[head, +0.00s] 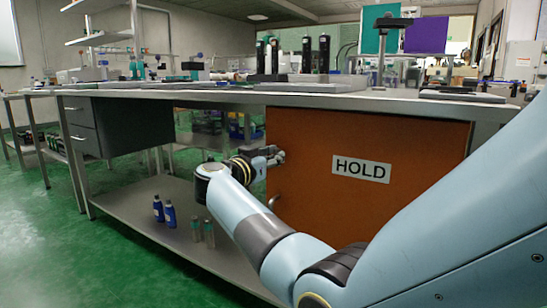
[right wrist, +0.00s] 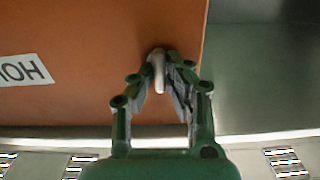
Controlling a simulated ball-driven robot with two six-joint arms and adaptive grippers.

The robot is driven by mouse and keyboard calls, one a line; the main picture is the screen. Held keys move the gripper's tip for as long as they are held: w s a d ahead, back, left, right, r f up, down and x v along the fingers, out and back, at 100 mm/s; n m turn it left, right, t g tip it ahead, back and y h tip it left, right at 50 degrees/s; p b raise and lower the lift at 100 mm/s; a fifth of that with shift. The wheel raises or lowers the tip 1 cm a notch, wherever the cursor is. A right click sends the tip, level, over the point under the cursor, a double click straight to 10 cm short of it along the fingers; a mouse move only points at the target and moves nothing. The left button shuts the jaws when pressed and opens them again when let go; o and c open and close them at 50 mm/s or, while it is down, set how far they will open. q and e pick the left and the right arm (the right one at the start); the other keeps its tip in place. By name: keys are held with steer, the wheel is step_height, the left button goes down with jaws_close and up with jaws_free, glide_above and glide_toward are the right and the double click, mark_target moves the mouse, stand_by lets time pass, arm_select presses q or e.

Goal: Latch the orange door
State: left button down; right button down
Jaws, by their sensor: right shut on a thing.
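The orange door (head: 400,205) stands under the bench and bears a white HOLD label (head: 361,168). In the right wrist view the orange door (right wrist: 90,95) fills the left side, with the label cut off and turned over. My right gripper (head: 278,156) is at the door's left edge. In the right wrist view my right gripper (right wrist: 168,65) has its fingers closing around a small pale handle (right wrist: 158,72) near the door edge. A pale curved piece (head: 273,200) shows lower on the door's left edge. Whether the door is latched cannot be told. My left gripper is not in view.
The grey bench top (head: 225,97) runs above the door. Blue bottles (head: 164,211) and clear bottles (head: 202,232) stand on the lower shelf (head: 135,207), left of my right arm. Grey drawers (head: 82,125) are at the left end. Green floor is open at the front left.

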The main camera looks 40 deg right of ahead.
steer(key=m+p, duration=0.2)
steer(key=m, duration=0.1)
steer(key=shift+r, duration=0.1)
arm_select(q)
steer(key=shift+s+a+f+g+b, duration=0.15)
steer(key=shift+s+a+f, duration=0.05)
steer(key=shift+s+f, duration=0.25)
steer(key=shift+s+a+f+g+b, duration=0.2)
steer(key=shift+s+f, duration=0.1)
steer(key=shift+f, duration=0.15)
arm_select(e)
steer(key=m, duration=1)
steer(key=f+m, duration=0.1)
steer(key=m, duration=0.3)
steer(key=shift+s+m, duration=0.25)
steer(key=shift+m, duration=0.15)
steer(key=shift+r, duration=0.1)
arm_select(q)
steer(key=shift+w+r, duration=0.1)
